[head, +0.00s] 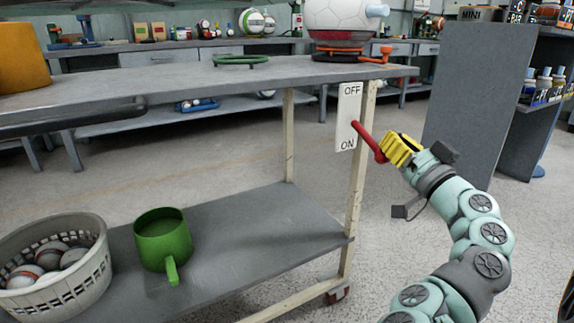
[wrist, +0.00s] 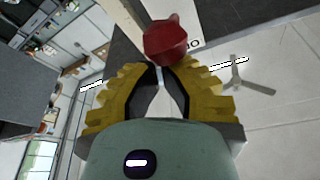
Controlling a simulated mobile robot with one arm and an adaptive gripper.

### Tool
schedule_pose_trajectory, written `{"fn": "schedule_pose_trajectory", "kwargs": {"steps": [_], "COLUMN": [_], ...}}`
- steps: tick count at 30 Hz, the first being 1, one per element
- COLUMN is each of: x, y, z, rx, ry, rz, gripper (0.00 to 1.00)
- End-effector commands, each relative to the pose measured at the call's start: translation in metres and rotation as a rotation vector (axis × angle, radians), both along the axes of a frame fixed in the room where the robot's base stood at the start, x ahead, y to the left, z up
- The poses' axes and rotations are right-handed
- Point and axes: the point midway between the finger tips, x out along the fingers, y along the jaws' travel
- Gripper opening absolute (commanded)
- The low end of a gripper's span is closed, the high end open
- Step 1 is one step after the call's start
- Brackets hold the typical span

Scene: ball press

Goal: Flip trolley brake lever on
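The trolley brake lever (head: 366,140) is a red rod on a white plate (head: 349,100) marked OFF at the top and ON at the bottom. The plate is on the trolley's right front post. The lever slants down and right from the plate, its free end about level with ON. My gripper (head: 390,153), with yellow ribbed fingers, is right at that free end. In the wrist view the fingertips (wrist: 161,67) are drawn nearly together with a thin gap, and the red lever end (wrist: 172,40) is just beyond them, not clearly between them. Contact is hard to tell.
The grey trolley (head: 230,72) holds a green ring (head: 240,60) and a large ball (head: 345,14) on top. A green mug (head: 163,240) and a ball basket (head: 50,275) are on its lower shelf. A grey panel (head: 475,100) stands behind my arm, with open floor between.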

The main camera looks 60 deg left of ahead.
Motion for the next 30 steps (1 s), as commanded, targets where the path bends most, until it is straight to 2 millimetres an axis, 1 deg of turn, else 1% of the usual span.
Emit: {"fn": "schedule_pose_trajectory", "kwargs": {"steps": [5, 8, 11, 16, 17, 18, 23, 30], "x": [0.0, 0.002, 0.005, 0.013, 0.014, 0.013, 0.008, 0.001], "y": [0.0, 0.001, 0.002, 0.005, 0.003, -0.005, -0.028, -0.07], "z": [0.001, 0.006, 0.017, 0.042, 0.042, 0.038, 0.031, 0.021], "rx": [0.0, 0.0, -0.001, 0.001, 0.0, 0.001, 0.0, -0.001], "ry": [0.0, -0.001, -0.005, -0.002, 0.001, 0.005, 0.006, 0.004], "rz": [0.0, 0.0, -0.001, 0.0, -0.003, -0.005, -0.005, -0.009], "gripper": [0.0, 0.0, 0.0, 0.0, 0.0, 0.0, 0.0, 0.0]}}
